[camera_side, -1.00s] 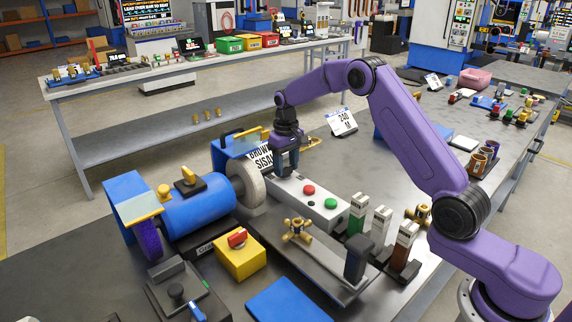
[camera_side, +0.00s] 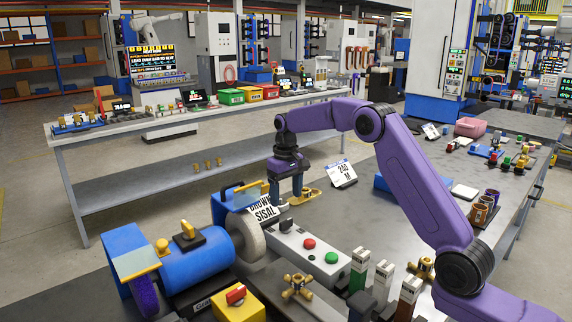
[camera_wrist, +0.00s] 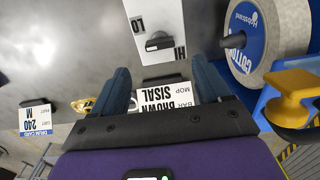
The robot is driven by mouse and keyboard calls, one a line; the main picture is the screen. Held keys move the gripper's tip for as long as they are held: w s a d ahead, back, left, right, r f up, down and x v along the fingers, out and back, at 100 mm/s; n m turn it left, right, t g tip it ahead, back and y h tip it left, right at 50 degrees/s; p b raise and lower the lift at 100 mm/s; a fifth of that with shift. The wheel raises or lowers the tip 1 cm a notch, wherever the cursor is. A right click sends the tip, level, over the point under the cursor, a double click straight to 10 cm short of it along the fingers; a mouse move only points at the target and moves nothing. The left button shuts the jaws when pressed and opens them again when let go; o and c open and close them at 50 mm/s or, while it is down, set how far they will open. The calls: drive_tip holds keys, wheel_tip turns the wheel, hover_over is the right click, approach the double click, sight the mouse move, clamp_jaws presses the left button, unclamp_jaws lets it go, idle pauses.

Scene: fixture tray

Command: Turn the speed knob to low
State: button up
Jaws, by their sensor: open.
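The speed knob (camera_wrist: 158,41) is a black bar-shaped knob on the white control box (camera_side: 318,260). In the wrist view LO is printed to its upper left and HI to its lower right. A pale mark shows near its lower left; I cannot tell which setting it points at. In the side view the knob (camera_side: 285,225) is small, near the box's far end. My gripper (camera_side: 287,197) is open and empty, above and behind that end. In the wrist view its fingers (camera_wrist: 160,68) are apart, with the knob beyond the tips and not between them.
The grey buffing wheel (camera_side: 249,240) and blue motor (camera_side: 198,262) stand left of the box. A BROWN SISAL sign (camera_side: 264,209) stands close to the gripper. The bench right of the gripper has free room.

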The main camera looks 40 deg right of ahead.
wheel_tip(320, 180, up, 9)
drive_tip(key=shift+r, duration=0.2)
idle(0.6)
